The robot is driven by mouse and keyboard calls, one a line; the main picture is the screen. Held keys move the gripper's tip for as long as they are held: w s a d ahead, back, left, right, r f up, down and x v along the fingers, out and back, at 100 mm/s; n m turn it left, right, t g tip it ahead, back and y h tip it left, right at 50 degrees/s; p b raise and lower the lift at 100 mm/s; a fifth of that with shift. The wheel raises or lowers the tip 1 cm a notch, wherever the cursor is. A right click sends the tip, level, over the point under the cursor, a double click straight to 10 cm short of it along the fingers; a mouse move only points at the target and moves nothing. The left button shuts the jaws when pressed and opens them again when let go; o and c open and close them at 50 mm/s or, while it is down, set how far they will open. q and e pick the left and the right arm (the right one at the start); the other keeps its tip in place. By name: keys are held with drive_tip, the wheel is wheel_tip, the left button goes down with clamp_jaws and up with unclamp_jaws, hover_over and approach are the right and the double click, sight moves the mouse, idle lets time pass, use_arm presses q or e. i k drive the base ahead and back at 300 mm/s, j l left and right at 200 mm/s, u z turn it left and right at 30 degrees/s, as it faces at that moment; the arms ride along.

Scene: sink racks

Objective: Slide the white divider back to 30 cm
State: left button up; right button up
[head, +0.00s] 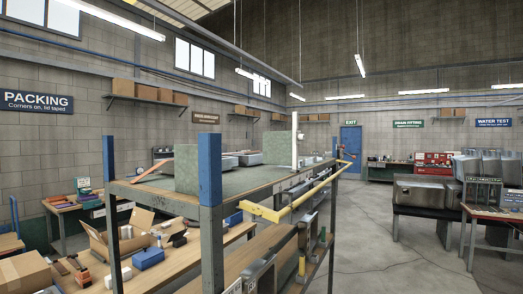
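A thin white upright piece (295,140), probably the white divider, stands on the top deck of a long metal rack (160,194), toward its far right part. It is seen nearly edge-on, and its foot is too small to make out well. A yellow rail (300,198) runs along the right side of the rack top. No scale marks can be read on it, so I cannot tell the divider's distance. A grey-green panel (187,169) stands upright nearer on the deck. Neither of my grippers is in view.
Blue-capped posts (210,168) rise at the rack's near corners. Steel sinks (245,158) lie on the deck. The concrete floor (365,245) right of the rack is clear, before a sink-laden table (425,212).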

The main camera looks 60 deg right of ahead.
sight(279, 148)
drive_tip(key=z, duration=2.25)
drive_tip(key=i+l, duration=0.15)
drive_tip(key=l, duration=0.2)
